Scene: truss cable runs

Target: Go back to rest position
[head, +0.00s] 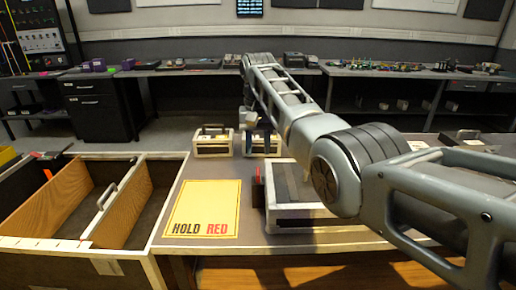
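My arm reaches in from the right edge of the head view and runs up and away to the left over the table. Its far end bends down, and my gripper (250,117) hangs there, small and partly dark, near the right one of two small cases at the table's far edge. I cannot make out its fingers, or whether it holds or touches anything. A yellow sheet (203,203) reading "HOLD RED" lies flat on the table (257,252), left of a larger pale-framed case (300,212). My arm hides part of that case.
The left small case (212,145) and right small case (262,146) stand at the back. A red item (258,188) is beside the large case. An open wooden-sided drawer unit (120,205) adjoins on the left. Cluttered benches (200,66) line the back wall, with floor between.

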